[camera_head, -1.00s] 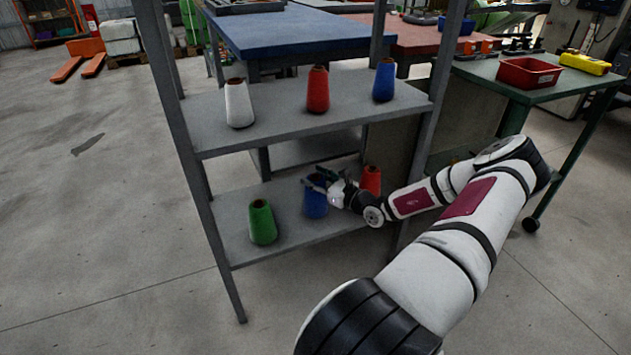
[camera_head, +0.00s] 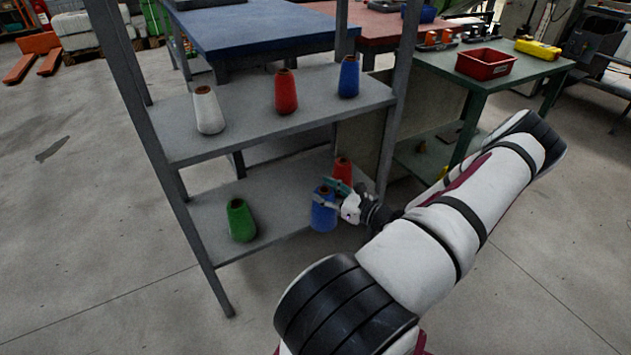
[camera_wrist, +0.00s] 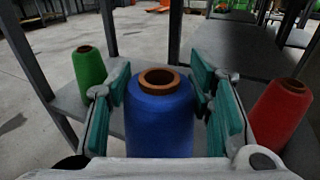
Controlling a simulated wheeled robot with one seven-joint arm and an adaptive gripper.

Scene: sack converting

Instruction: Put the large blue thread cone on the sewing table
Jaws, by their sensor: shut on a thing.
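The large blue thread cone (camera_head: 323,212) is at the front edge of the lower shelf, upright, between the jaws of my gripper (camera_head: 326,194). In the wrist view the blue cone (camera_wrist: 159,115) stands in the middle, with teal finger pads on both sides and its brown core top showing. My gripper (camera_wrist: 160,100) is shut on it. I cannot tell whether its base still touches the shelf. A smaller blue cone (camera_head: 348,77) stands on the upper shelf. Which table is the sewing table is not clear; a blue-topped table (camera_head: 260,32) stands behind the rack.
The lower shelf (camera_head: 275,225) also holds a green cone (camera_head: 240,221) and a red cone (camera_head: 342,170). The upper shelf holds a white cone (camera_head: 208,110) and a red cone (camera_head: 286,92). Rack posts flank the shelves. A green table (camera_head: 440,68) carries a red bin (camera_head: 486,63). Floor at left is open.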

